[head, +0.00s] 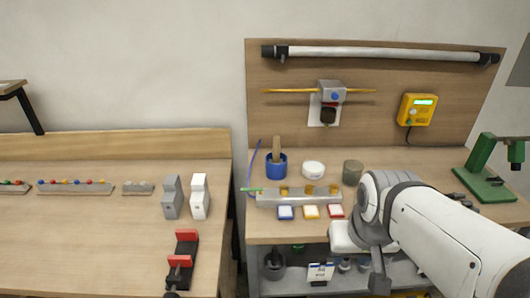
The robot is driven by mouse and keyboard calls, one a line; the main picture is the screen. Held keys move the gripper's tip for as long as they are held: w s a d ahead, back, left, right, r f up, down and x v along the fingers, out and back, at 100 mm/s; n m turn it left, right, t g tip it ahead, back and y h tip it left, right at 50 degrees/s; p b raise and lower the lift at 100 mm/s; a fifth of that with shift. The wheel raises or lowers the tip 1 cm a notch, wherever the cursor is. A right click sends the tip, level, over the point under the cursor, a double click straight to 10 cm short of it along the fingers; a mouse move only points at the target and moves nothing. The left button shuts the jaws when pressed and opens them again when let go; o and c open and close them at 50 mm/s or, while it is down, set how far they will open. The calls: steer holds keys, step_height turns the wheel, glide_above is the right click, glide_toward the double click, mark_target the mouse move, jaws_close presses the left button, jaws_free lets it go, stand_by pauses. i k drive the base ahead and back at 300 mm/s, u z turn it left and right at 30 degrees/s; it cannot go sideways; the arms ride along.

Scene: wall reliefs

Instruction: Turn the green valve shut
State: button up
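A small green lever (252,189) sits at the left end of a grey metal manifold (285,198) on the right-hand bench; it is the likeliest green valve, though its exact setting is too small to tell. It lies roughly in line with the manifold. A blue hose (255,160) rises beside it. My white arm comes in from the lower right and bends down at the bench's front edge. Its far end, a dark grey part (378,283), hangs low in front of the bench, right of and apart from the lever. Its fingers cannot be made out.
Behind the manifold stand a blue cup (276,166), a white jar (313,170) and a grey pot (352,173). Coloured blocks (311,212) lie in front. A green press (488,172) stands right. A gap separates the left bench (90,240), with a red-black clamp (182,260).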

mark_target(260, 190)
steer(key=z, duration=0.9)
steer(key=k, duration=0.7)
steer(key=u, duration=0.5)
steer(key=i, duration=1)
steer(key=u, duration=0.05)
